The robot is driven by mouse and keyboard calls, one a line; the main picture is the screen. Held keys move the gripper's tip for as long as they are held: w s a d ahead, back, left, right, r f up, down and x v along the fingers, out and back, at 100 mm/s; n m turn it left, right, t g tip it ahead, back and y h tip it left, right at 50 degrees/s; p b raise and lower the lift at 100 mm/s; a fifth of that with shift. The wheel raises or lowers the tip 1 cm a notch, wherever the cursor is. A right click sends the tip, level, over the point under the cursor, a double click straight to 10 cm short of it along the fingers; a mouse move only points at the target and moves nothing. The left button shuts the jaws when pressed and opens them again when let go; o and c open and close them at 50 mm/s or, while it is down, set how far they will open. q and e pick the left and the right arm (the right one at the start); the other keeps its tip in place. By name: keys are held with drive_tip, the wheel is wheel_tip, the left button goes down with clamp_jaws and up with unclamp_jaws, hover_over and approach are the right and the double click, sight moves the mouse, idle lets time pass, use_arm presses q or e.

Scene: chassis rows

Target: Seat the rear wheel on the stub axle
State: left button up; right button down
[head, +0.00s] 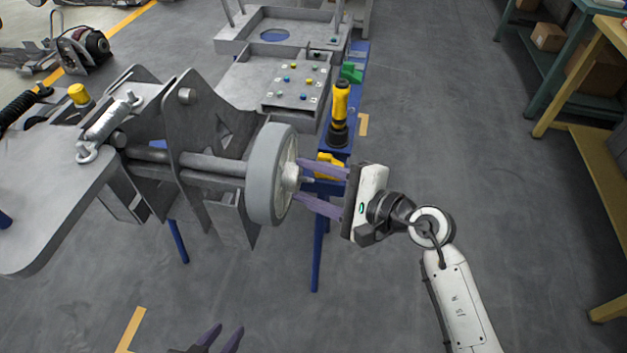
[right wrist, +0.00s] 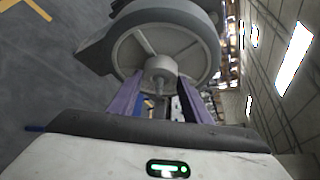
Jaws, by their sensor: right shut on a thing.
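The rear wheel (head: 268,172), a grey tyre with a pale spoked rim, stands upright at the right end of the stub axle (head: 212,164) on the metal chassis. A thin pin sticks out of its hub towards my right gripper (head: 306,187). The right gripper's purple fingers are shut on the wheel's hub from the outer side. The right wrist view shows the wheel (right wrist: 160,50) with the fingers (right wrist: 158,95) on either side of the hub. Where wheel and axle meet is hidden behind the tyre. My left gripper (head: 218,340) is empty at the bottom edge, its fingertips apart.
A chassis plate (head: 50,195) with brackets fills the left. Shelves (head: 590,150) stand at the right. The floor between is clear.

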drive_tip(key=shift+w+a+r, duration=0.15)
drive_tip(key=shift+a+r, duration=0.15)
drive_tip(key=shift+a, duration=0.05)
drive_tip(key=c, duration=1)
unclamp_jaws()
drive_tip(key=shift+o, duration=0.6)
drive_tip(key=shift+f, duration=0.1)
drive_tip(key=b+v, duration=0.1)
drive_tip(key=v, duration=0.9)
drive_tip(key=shift+d, duration=0.1)
